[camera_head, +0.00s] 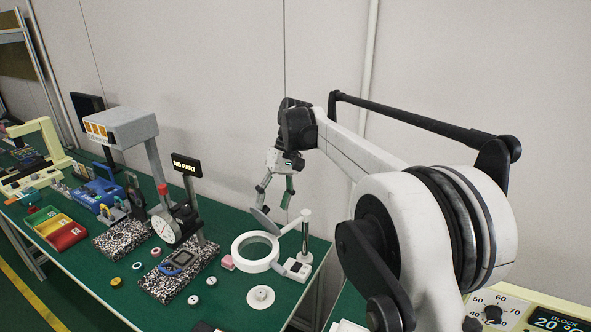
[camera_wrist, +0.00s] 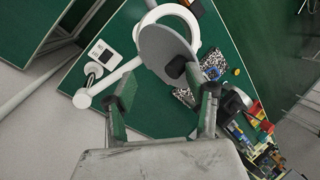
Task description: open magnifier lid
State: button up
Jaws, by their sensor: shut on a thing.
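The magnifier (camera_head: 257,250) stands at the right end of the green bench, with a white ring head around a dark green-looking opening. It also shows in the wrist view (camera_wrist: 197,24). Its grey round lid (camera_head: 265,220) is raised and tilted steeply above the far side of the ring. In the wrist view the lid (camera_wrist: 160,48) is a grey disc with a black knob (camera_wrist: 175,67) and covers part of the ring. My gripper (camera_head: 274,197) is above the lid, pointing down, its fingers on the lid. In the wrist view my gripper (camera_wrist: 160,88) spans the lid's near edge; the exact contact is unclear.
The magnifier's upright post (camera_head: 305,232) and base (camera_head: 297,270) stand close on the right. A dial gauge stand (camera_head: 166,228) and speckled plate (camera_head: 178,274) are left. A white disc (camera_head: 260,297) lies in front. A wall is behind the bench.

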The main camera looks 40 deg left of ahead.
jog(key=w+r+p, duration=0.7)
jog(key=w+p, duration=0.5)
jog(key=p, duration=0.1)
jog(key=shift+w+d+r, duration=0.15)
jog(key=shift+d+r, duration=0.1)
jog(key=shift+d, duration=0.2)
dwell(1.0)
dwell(0.4)
